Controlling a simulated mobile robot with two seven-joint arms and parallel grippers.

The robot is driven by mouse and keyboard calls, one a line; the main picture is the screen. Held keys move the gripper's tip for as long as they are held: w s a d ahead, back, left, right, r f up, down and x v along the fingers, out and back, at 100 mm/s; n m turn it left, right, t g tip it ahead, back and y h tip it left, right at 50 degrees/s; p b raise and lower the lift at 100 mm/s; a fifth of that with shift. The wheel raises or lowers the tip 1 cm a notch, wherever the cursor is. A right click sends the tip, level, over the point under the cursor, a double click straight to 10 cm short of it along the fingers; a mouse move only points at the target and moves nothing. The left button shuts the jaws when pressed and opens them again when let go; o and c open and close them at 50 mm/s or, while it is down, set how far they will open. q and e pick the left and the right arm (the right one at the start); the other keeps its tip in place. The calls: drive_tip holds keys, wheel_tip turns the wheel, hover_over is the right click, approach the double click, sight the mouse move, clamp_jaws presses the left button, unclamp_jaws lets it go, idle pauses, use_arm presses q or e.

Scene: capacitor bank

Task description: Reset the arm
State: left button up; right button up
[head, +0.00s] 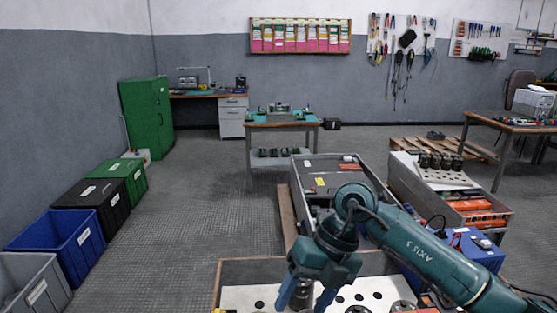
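My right arm (430,258), teal with dark joints, comes in from the lower right and bends downward at its elbow. My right gripper (306,297) hangs at the bottom centre, above a white plate with round holes (262,297). The fingertips are near the bottom edge of the view. My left arm and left gripper do not show.
A grey crate (318,165) and a second bin with a holed white plate (432,171) stand beyond the arm. Blue (62,243), black (92,207) and green (122,174) boxes line the left wall. The floor (205,225) at centre-left is clear.

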drive_tip(key=s+a+r+g+y+p, duration=0.1)
drive_tip(key=s+a+r+g+y, duration=0.25)
drive_tip(key=s+a+y, duration=0.6)
drive_tip(key=w+d+m+t+y+p, duration=0.1)
drive_tip(key=w+d+m+t+y, duration=0.2)
drive_tip(key=m+t, duration=0.75)
drive_tip(key=w+d+m+t+y, duration=0.1)
drive_tip(key=w+d+m+t, duration=0.3)
drive_tip(key=m+t, duration=0.65)
drive_tip(key=d+f+m+t+h, duration=0.2)
drive_tip(key=d+f+m+h, duration=0.3)
drive_tip(key=f+m+h, duration=0.5)
drive_tip(key=s+d+f+m+g+h, duration=0.1)
drive_tip(key=s+d+f+g, duration=0.1)
drive_tip(key=s+f, duration=0.1)
drive_tip(key=s+d+f+m+g+h+p, duration=0.1)
drive_tip(key=s+d+f+m+g+h, duration=0.1)
drive_tip(key=s+f, duration=0.2)
drive_tip(key=s+d+f+m+g+h, duration=0.1)
drive_tip(key=s+d+f+g+h, duration=0.1)
drive_tip(key=s+f, duration=0.2)
wheel_tip(320, 180, down, 3)
drive_tip(key=shift+s+r+g, duration=0.15)
drive_tip(key=shift+g, duration=0.2)
